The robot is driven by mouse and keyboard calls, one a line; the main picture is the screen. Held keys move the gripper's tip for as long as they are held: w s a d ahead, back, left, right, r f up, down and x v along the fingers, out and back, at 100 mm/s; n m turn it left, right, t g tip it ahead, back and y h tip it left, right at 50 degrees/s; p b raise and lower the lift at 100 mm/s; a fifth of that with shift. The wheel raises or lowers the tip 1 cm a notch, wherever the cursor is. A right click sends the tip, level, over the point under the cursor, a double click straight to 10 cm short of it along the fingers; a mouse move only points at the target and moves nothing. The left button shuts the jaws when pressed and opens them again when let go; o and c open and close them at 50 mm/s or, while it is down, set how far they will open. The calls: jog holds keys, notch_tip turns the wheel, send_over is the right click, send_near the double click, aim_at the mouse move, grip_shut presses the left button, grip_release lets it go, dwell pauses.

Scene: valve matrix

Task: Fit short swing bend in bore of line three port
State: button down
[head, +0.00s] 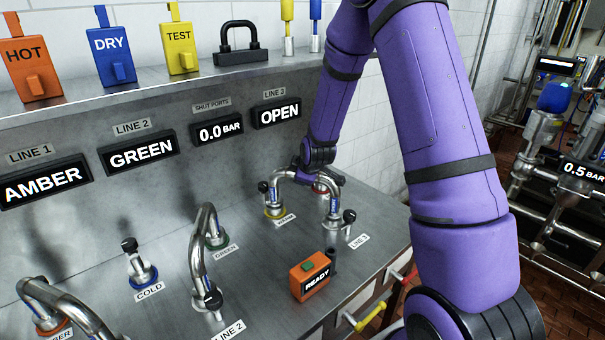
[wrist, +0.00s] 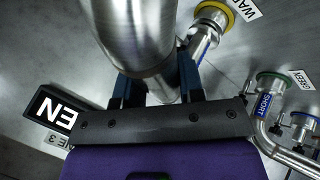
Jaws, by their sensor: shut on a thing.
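A polished steel swing bend (head: 291,174) arches at the line three station, between the yellow-ringed WARM port (head: 275,212) and the line three port side by the LINE 3 label (head: 358,241). Its blue tag is too small to read. My gripper (wrist: 160,88) is shut on a thick steel tube (wrist: 140,35), which I take as this bend, between its two dark blue fingers. In the head view my gripper (head: 322,177) is partly hidden at the top of the bend. I cannot tell whether the bend's lower end is inside the line three bore.
The line two bend (head: 200,245) joins the GREEN port; a SHORT tag (wrist: 263,105) shows on it. Another bend (head: 52,300) stands at front left. A capped COLD port (head: 139,262) and an orange READY box (head: 310,276) stand on the panel.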

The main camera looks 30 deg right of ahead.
jog(key=shift+f, duration=0.6)
jog(key=c, duration=0.6)
grip_release()
jog(key=shift+c, duration=0.2)
jog(key=shift+r, duration=0.1)
jog(key=v, duration=1)
jog(key=shift+s+r, duration=0.2)
jog(key=shift+r, duration=0.05)
jog(key=shift+r, duration=0.1)
notch_tip(320, 180, up, 8)
dwell(0.5)
